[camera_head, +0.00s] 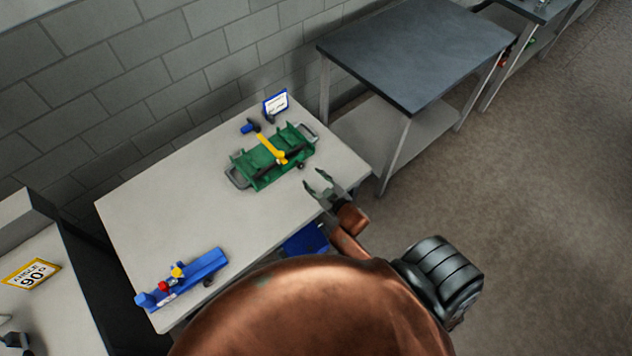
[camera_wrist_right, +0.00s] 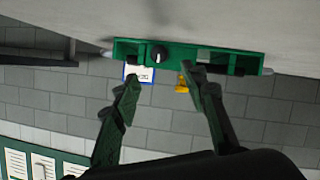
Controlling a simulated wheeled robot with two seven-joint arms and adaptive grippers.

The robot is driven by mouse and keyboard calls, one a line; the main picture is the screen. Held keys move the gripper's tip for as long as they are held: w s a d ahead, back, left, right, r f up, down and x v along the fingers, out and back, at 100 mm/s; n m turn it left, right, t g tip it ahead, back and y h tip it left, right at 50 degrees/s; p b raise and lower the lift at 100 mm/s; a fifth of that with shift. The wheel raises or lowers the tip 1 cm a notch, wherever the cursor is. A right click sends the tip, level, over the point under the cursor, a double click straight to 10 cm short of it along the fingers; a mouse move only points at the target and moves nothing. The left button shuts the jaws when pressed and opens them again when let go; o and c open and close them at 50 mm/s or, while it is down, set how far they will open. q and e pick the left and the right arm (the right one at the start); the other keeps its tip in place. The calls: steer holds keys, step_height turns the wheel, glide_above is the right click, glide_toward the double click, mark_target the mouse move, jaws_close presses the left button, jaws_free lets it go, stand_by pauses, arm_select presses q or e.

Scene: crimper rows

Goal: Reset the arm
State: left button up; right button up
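My right gripper (camera_head: 323,186) is at the right edge of the light table (camera_head: 215,205), beside the green device and apart from it. In the right wrist view its two fingers (camera_wrist_right: 160,82) are spread with nothing between them, so it is open and empty. The green device (camera_head: 262,172) has a yellow lever (camera_head: 270,148) and grey end handles. It also shows at the top of the right wrist view (camera_wrist_right: 205,57), beyond the fingertips. My left gripper is not seen.
A blue device (camera_head: 200,273) lies at the table's near left. A small blue-framed sign (camera_head: 275,103) stands behind the green device. A dark-topped table (camera_head: 415,50) stands at the back right. An angle sign (camera_head: 30,273) is at far left. The middle of the light table is clear.

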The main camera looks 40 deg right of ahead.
steer(key=shift+v, duration=0.9)
